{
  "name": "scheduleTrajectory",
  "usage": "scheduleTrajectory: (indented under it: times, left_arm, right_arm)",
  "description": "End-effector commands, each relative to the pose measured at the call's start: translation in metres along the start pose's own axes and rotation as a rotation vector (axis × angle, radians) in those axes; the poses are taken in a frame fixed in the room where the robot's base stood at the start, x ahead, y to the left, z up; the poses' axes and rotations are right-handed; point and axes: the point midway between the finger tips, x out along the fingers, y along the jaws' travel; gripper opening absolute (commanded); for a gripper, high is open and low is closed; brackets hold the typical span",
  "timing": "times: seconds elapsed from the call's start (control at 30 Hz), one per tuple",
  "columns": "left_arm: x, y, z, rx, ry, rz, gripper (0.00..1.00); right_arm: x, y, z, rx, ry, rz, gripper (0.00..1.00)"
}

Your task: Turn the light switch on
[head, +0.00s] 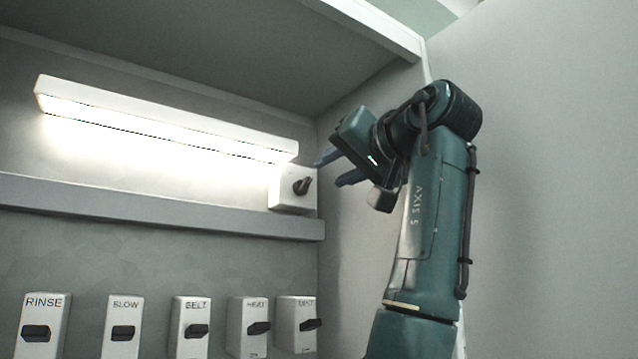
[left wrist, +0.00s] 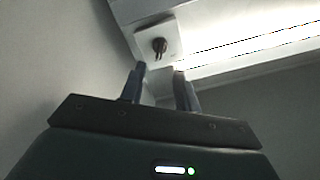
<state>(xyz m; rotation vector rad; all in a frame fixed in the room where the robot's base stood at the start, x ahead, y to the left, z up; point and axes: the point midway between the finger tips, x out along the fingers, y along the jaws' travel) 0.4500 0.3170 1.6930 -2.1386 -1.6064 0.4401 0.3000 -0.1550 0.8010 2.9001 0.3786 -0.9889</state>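The light switch (head: 284,193) is a white box with a dark rotary knob (head: 302,186), at the right end of the grey ledge. In the left wrist view the switch box (left wrist: 145,42) and its knob (left wrist: 159,46) show just beyond the fingertips. The lamp (head: 160,122), a long white bar above the ledge, is lit. My left gripper (head: 329,173) is right of the switch and apart from the knob. Its two fingers, also in the left wrist view (left wrist: 159,72), are spread with nothing between them. My right gripper is not in view.
Below the ledge (head: 130,209) is a row of several white switch boxes with dark knobs, among them RINSE (head: 40,315), BLOW (head: 123,315) and BELT (head: 191,313). A plain wall (head: 560,180) stands to the right. An overhanging panel (head: 240,50) is above.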

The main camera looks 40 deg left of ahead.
Motion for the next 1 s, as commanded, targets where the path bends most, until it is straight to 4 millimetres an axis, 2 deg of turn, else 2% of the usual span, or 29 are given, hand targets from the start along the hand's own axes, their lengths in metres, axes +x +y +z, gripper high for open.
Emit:
scheduleTrajectory:
  times: [0.1, 0.3, 0.5, 1.0]
  left_arm:
    - [-0.026, 0.000, 0.000, -0.001, 0.003, 0.000, 0.32]
    - [-0.051, 0.000, 0.000, 0.000, 0.001, 0.000, 0.32]
    - [-0.056, 0.000, 0.000, -0.001, 0.000, -0.001, 0.32]
    - [-0.056, 0.000, 0.000, 0.000, 0.000, -0.001, 0.32]
  right_arm:
    - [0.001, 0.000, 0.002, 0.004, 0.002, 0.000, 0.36]
    - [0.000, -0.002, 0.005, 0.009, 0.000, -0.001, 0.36]
    - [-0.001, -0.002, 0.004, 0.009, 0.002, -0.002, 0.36]
    - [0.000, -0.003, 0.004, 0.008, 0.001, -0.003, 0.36]
